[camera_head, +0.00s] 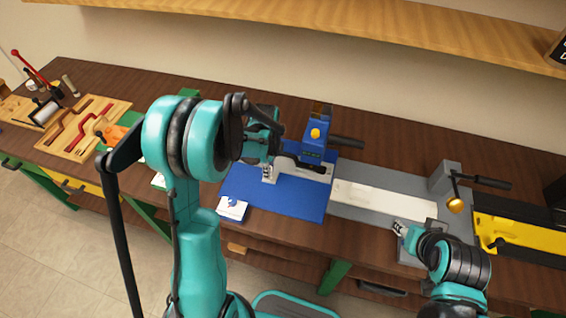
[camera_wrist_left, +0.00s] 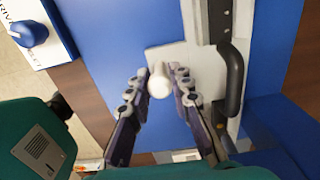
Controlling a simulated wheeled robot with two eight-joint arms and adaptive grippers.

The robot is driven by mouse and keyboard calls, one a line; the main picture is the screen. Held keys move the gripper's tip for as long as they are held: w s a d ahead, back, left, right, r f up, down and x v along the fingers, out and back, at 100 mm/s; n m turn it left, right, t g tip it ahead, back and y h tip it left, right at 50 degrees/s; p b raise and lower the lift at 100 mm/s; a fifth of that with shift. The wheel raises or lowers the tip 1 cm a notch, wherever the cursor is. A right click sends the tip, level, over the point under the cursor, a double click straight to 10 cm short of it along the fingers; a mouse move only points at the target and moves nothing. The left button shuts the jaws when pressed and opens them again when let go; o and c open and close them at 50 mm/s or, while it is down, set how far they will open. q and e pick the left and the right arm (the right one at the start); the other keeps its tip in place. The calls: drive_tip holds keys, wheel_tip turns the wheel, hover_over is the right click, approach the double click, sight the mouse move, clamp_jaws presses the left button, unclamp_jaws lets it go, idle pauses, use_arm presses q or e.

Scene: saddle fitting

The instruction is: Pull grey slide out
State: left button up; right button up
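The grey slide (camera_head: 322,174) is a pale plate in the blue fixture at the middle of the bench. In the left wrist view the slide (camera_wrist_left: 165,55) carries a white round knob (camera_wrist_left: 158,82) at its near end. My left gripper (camera_wrist_left: 158,76) is open, with one finger on each side of the knob and small gaps showing. In the head view my left gripper (camera_head: 268,172) is at the slide's left end and partly hides it. My right gripper (camera_head: 399,228) is low at the right, away from the slide; its fingers are too small to read.
A blue base plate (camera_head: 270,198) lies under the slide. A black handle (camera_wrist_left: 232,80) stands close right of my left fingers. A white card with a blue knob (camera_head: 232,208) is at the front. A long pale strip (camera_head: 385,198) lies to the right. Wooden tool boards (camera_head: 85,135) are far left.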

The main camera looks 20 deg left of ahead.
use_arm(q)
drive_tip(key=shift+s, duration=0.95)
drive_tip(key=shift+s+d+b, duration=0.2)
drive_tip(key=shift+s+b, duration=0.25)
drive_tip(key=shift+s, duration=2.1)
drive_tip(key=shift+s+d, duration=0.15)
drive_tip(key=shift+s, duration=3.05)
drive_tip(key=shift+o, duration=0.7)
drive_tip(key=shift+s, duration=0.2)
